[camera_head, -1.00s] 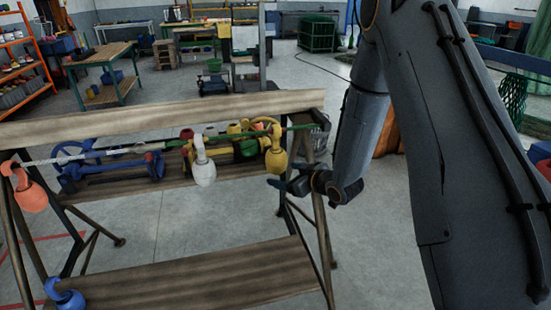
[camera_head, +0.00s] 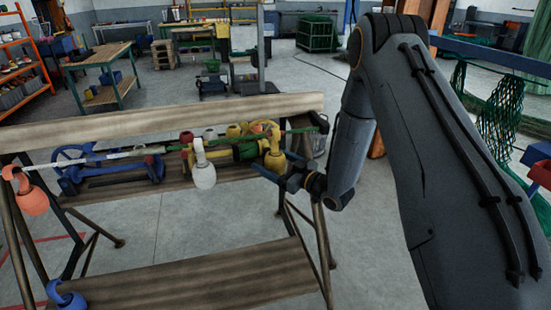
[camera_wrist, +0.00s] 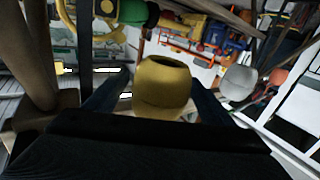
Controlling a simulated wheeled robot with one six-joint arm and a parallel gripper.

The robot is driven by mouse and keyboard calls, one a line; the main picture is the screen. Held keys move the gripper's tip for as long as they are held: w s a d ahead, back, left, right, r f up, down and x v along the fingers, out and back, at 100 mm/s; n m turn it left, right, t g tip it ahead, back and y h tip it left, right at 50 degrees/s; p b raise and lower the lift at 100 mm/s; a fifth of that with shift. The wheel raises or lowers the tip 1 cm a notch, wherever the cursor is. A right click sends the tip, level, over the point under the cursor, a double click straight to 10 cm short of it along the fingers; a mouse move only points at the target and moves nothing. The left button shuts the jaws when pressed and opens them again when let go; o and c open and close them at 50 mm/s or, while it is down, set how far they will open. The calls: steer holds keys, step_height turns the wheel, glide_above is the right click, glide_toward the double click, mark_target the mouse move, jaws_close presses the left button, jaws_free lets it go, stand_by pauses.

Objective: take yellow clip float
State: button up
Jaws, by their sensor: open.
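The yellow clip float (camera_head: 274,161) hangs from the rope at the right part of the wooden stand. In the wrist view the yellow float (camera_wrist: 162,88) shows large, with its dark round opening upward, between my two dark fingers. My gripper (camera_head: 270,174) is open at the float's lower right, its fingers pointing left toward it. One finger overlaps the float's lower part in the head view. I cannot tell whether the fingers touch it.
A white float (camera_head: 203,175) hangs left of the yellow one, and an orange float (camera_head: 34,201) hangs at the far left. Green fittings (camera_wrist: 133,12) sit close behind.

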steer(key=shift+x, duration=1.15)
steer(key=c, duration=1.2)
steer(key=shift+r, duration=0.1)
